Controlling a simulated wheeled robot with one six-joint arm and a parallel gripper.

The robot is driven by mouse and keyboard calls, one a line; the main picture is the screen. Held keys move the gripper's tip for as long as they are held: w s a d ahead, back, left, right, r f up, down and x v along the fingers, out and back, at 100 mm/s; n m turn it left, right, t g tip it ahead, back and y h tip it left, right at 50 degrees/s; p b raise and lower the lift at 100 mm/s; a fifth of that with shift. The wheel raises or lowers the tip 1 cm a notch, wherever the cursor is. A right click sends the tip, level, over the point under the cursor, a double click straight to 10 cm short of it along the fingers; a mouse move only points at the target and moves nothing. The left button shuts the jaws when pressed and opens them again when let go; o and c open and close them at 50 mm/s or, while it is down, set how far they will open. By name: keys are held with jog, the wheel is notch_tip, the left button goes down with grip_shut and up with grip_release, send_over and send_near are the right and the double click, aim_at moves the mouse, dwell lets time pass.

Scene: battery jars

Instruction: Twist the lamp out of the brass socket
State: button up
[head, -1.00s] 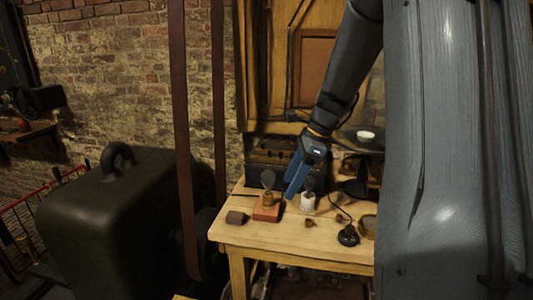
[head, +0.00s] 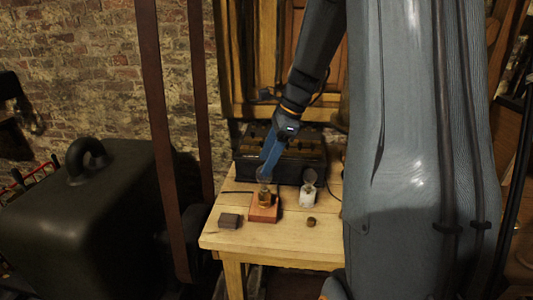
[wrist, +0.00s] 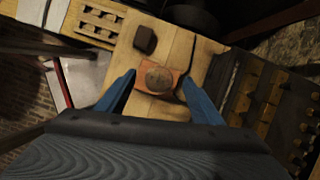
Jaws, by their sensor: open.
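The lamp is a dull, smoky glass bulb upright in the brass socket (head: 265,199), which is fixed on a red-brown block (head: 264,214) on the wooden table. In the wrist view I see the lamp (wrist: 159,77) from above as a round disc over the block (wrist: 150,105). My gripper (wrist: 159,76) is open, with one blue finger on either side of the lamp and a gap showing at both sides. In the head view my gripper (head: 266,172) comes down from above and its blue fingers hide much of the bulb.
A white socket (head: 307,198) with another bulb stands to the right. A small dark block (head: 230,220) lies to the left, and a small brown knob (head: 311,222) lies to the right. A dark box (head: 310,160) stands behind. The table's front strip (head: 270,248) is bare.

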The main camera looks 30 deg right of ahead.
aim_at(262, 184)
jog(key=x, duration=0.6)
jog(key=shift+a+f+p, duration=0.1)
jog(key=shift+f+p, duration=0.25)
jog(key=shift+p, duration=0.05)
jog(key=c, duration=1.2)
jog(key=n, duration=0.1)
jog(key=n+g+p, duration=0.1)
jog(key=n, duration=0.1)
jog(key=n+g+p, duration=0.1)
jog(key=n, duration=0.1)
jog(key=shift+s, duration=0.25)
jog(key=shift+s+n+g, duration=0.1)
jog(key=shift+n+g, duration=0.2)
jog(key=shift+n, duration=0.4)
jog(key=n+g+p, duration=0.1)
jog(key=n, duration=0.1)
jog(key=shift+s+n, duration=0.15)
jog(key=shift+n, duration=0.25)
jog(key=n, duration=0.2)
jog(key=n+g+p, duration=0.1)
jog(key=shift+s+n+h, duration=0.25)
jog(key=shift+n+h, duration=0.05)
jog(key=shift+h, duration=0.1)
